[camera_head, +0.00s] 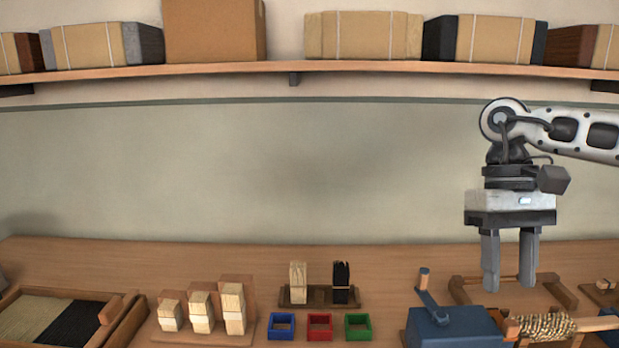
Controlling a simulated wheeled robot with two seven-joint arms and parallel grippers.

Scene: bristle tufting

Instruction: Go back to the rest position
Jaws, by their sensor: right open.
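My right gripper (509,275) hangs from the arm that comes in from the right. Its two grey fingers point down and stand apart, with nothing between them. In the picture it sits over the back right of the bench, above the wooden frame and the blue crank device (455,328). My left gripper is not in view.
The wooden bench (400,260) carries a tray (125,330) of light and dark bristles, a stepped holder with light bundles (200,312), a small rack (318,297) with two tufts, and blue (281,326), red (320,326) and green (358,327) square frames. A shelf (290,68) holds bundles.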

